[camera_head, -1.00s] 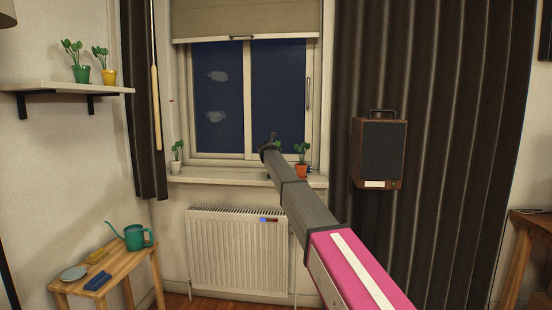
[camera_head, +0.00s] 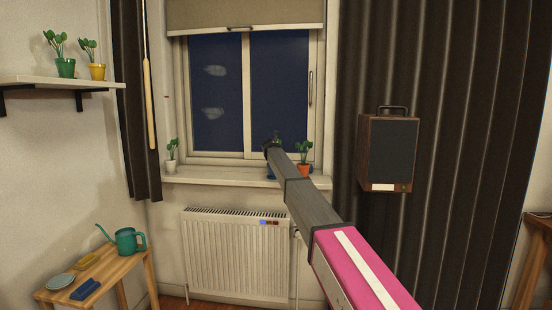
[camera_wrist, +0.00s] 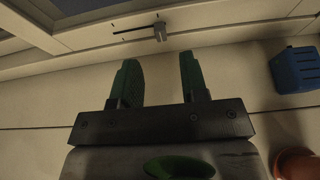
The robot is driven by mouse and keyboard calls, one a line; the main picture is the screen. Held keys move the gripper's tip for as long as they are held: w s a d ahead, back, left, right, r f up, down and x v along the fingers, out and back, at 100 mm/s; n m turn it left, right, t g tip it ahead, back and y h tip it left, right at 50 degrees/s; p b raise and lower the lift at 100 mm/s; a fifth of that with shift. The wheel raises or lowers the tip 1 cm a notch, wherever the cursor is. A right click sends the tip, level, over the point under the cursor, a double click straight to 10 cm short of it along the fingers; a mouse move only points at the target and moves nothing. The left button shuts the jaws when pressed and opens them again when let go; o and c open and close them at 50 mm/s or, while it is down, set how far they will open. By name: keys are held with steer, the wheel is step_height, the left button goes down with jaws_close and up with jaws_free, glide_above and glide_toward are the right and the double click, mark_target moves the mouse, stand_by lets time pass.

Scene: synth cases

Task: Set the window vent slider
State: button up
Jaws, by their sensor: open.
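The vent slider shows in the wrist view as a small grey knob (camera_wrist: 160,32) at the right end of a thin dark slot (camera_wrist: 132,29) in the pale window frame, with small tick marks beside the slot. My gripper (camera_wrist: 158,60) is open and empty. Its two dark green fingers point toward the knob, which appears just beyond the fingertips and roughly midway between them. I see no contact. In the head view, my gripper (camera_head: 271,147) is at the lower part of the window (camera_head: 245,100). The slider cannot be made out there.
On the sill (camera_head: 215,176) a white pot (camera_head: 171,167) stands at the left. A radiator (camera_head: 235,255) is below, and a speaker (camera_head: 388,153) is at the right.

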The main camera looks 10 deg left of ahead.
steer(key=x, duration=0.6)
steer(key=shift+w+f, duration=0.15)
steer(key=shift+w, duration=0.1)
jaws_close()
